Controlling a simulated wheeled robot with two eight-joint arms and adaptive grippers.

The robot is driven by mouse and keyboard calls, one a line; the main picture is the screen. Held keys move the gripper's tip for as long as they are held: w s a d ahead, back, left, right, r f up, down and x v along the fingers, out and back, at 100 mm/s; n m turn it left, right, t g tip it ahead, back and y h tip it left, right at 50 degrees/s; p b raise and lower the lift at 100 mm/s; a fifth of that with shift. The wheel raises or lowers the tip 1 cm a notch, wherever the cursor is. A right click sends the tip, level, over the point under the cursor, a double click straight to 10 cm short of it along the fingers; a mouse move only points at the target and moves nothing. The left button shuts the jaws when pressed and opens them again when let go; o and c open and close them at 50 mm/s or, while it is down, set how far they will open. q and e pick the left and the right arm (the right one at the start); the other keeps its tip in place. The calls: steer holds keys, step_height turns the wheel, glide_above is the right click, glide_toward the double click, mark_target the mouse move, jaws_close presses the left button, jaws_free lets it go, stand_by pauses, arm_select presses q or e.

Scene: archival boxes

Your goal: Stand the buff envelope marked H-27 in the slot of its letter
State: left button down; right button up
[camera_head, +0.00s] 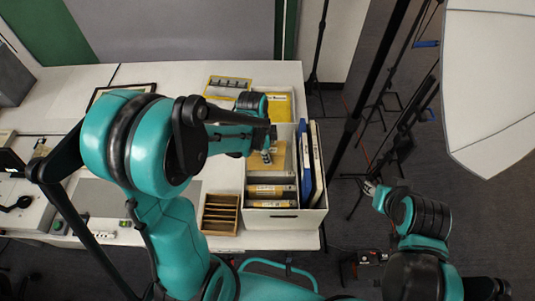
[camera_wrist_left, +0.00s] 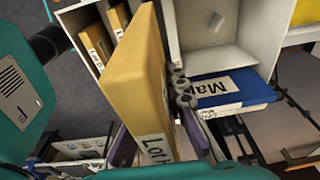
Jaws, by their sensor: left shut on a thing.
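My left gripper (camera_head: 268,152) is over the white archival box (camera_head: 284,222) and shut on a buff envelope. In the left wrist view this buff envelope (camera_wrist_left: 138,85) stands large between the fingers, its label reading "Lot…"; I cannot read H-27 on it. Other buff envelopes (camera_head: 271,190) stand in the near part of the box, and they also show in the left wrist view (camera_wrist_left: 95,45). Slot letters are not readable. My right gripper (camera_head: 371,188) is off to the right, away from the box, too small to judge.
Blue and white folders (camera_head: 306,170) stand along the box's right side; a blue one reads "Map" (camera_wrist_left: 225,88) in the left wrist view. A small wooden rack (camera_head: 220,214) stands left of the box. Yellow envelopes (camera_head: 279,107) lie behind. Light stands rise on the right.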

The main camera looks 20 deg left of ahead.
arm_select(q)
step_height(320, 180, down, 15)
steer(key=b, duration=1.1)
steer(key=shift+w+r+b, duration=0.15)
steer(key=shift+b, duration=0.25)
steer(key=c, duration=1.5)
jaws_free()
steer(key=shift+o, duration=0.2)
steer(key=shift+r, duration=0.1)
